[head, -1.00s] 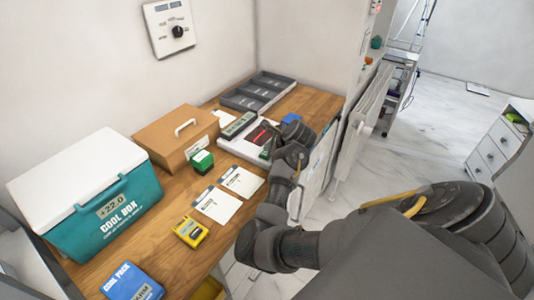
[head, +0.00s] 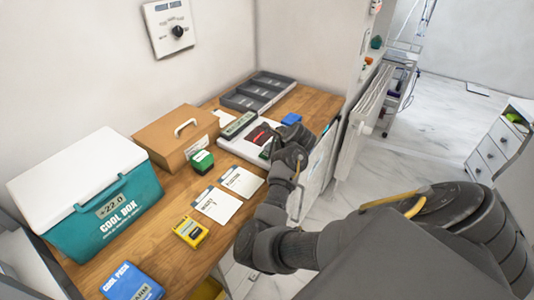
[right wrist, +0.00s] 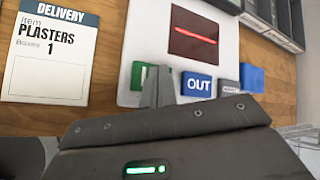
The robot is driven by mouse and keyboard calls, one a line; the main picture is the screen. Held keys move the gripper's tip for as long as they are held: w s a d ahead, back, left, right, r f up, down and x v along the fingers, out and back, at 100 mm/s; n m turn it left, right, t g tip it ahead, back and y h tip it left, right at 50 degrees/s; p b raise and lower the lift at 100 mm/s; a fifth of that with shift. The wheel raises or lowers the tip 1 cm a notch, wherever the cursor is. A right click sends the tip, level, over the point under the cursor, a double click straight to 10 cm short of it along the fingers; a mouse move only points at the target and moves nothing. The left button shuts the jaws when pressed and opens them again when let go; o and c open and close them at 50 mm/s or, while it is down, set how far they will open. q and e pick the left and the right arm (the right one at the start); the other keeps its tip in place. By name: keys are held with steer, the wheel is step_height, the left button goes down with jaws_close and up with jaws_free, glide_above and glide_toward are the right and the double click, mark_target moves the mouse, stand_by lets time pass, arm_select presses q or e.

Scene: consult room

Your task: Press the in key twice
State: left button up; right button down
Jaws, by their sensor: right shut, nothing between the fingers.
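The white keypad device (head: 236,146) stands on the wooden desk, with a dark red window (head: 259,133). In the right wrist view its white panel (right wrist: 150,48) carries a green key (right wrist: 137,76), a blue OUT key (right wrist: 197,85) and a grey key (right wrist: 229,87). The green key is partly hidden behind my fingers, and its label cannot be read. My right gripper (right wrist: 158,88) is shut and empty, its tips at the green key; I cannot tell whether they touch it. It also shows over the device's near right edge in the head view (head: 268,150). My left gripper is out of view.
Two delivery cards (head: 217,205) (head: 241,181), a green stamp-like box (head: 202,162) and a yellow device (head: 190,231) lie nearby. A cool box (head: 105,220), brown case (head: 175,140) and grey tray (head: 258,92) line the wall. A blue block (right wrist: 251,78) lies beyond the device.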

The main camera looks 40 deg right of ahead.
steer(key=shift+f, duration=0.5)
steer(key=shift+r, duration=0.15)
stand_by(0.5)
steer(key=shift+r+p, duration=0.8)
steer(key=shift+p, duration=0.05)
step_height(320, 180, up, 5)
steer(key=p, duration=0.5)
steer(key=shift+r, duration=0.1)
stand_by(0.6)
